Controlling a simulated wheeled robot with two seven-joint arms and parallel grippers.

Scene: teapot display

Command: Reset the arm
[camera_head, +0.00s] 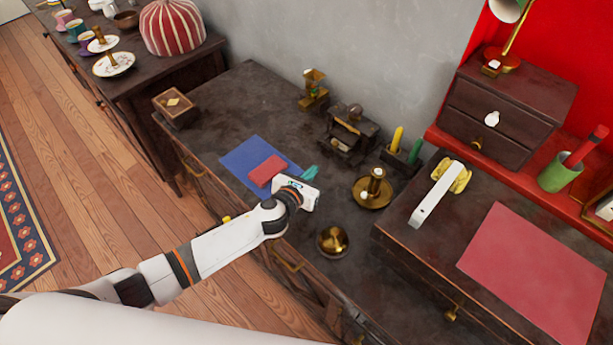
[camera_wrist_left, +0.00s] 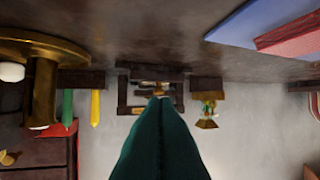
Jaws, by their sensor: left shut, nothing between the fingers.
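My left arm comes in from the left in the head view and reaches over the dark desk (camera_head: 240,95). My left gripper (camera_head: 310,173) has teal fingers and is over the desk, just right of a red block-like book (camera_head: 266,170) on a blue flat book or folder (camera_head: 240,160). In the left wrist view, which looks upside down, the teal fingers (camera_wrist_left: 160,103) are together with nothing between them. The red book (camera_wrist_left: 292,38) and blue one (camera_wrist_left: 240,25) show there at the upper right, apart from the fingers. My right gripper is not in view.
A brass candle holder (camera_head: 372,190), brass bowl (camera_head: 333,240), dark wooden stand (camera_head: 347,138) and small brass-and-green piece (camera_head: 314,88) stand around the gripper. A small wooden box (camera_head: 175,108) is at the left. A raised desk with a red sheet (camera_head: 535,270) is at the right.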

